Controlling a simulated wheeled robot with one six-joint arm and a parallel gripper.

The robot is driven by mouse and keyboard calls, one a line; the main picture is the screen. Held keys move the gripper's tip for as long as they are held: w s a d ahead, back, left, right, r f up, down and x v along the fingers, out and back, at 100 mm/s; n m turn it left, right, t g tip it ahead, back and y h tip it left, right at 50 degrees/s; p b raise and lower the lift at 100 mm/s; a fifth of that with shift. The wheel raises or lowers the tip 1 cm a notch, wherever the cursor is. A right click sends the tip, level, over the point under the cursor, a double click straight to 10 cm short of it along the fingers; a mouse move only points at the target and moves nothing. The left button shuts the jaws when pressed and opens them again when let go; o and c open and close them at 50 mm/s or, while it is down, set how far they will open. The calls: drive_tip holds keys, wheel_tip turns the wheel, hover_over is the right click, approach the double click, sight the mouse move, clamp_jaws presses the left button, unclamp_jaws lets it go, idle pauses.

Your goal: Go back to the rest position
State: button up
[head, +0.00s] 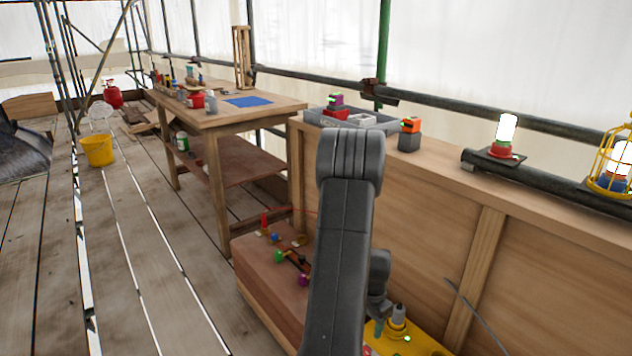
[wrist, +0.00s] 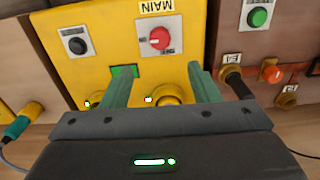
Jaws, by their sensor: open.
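My gripper (wrist: 160,80) is open in the wrist view, with its two green-grey fingers apart and nothing between them. It points at a yellow box (wrist: 98,50) that carries a red knob (wrist: 159,38) marked MAIN, a black knob (wrist: 76,44) and a small green display (wrist: 124,71). A yellow round part (wrist: 168,95) shows beyond the gap between the fingers, partly hidden by my gripper body; I cannot tell if anything touches.
A brown panel (wrist: 285,35) with a green button (wrist: 259,17) and an orange plug (wrist: 272,74) adjoins the yellow box. In the head view a wooden workbench (head: 265,106) stands behind, a ledge (head: 455,169) with lamps runs right, and the plank floor at left is mostly clear around a yellow bucket (head: 98,151).

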wheel_tip(320, 180, down, 12)
drive_tip(key=b, duration=0.5)
drive_tip(key=shift+f, duration=0.25)
drive_tip(key=shift+r+n, duration=0.2)
drive_tip(key=shift+n, duration=0.9)
drive_tip(key=n, duration=0.6)
drive_tip(key=shift+n, duration=0.4)
drive_tip(key=n, duration=0.4)
drive_tip(key=shift+n, duration=2.5)
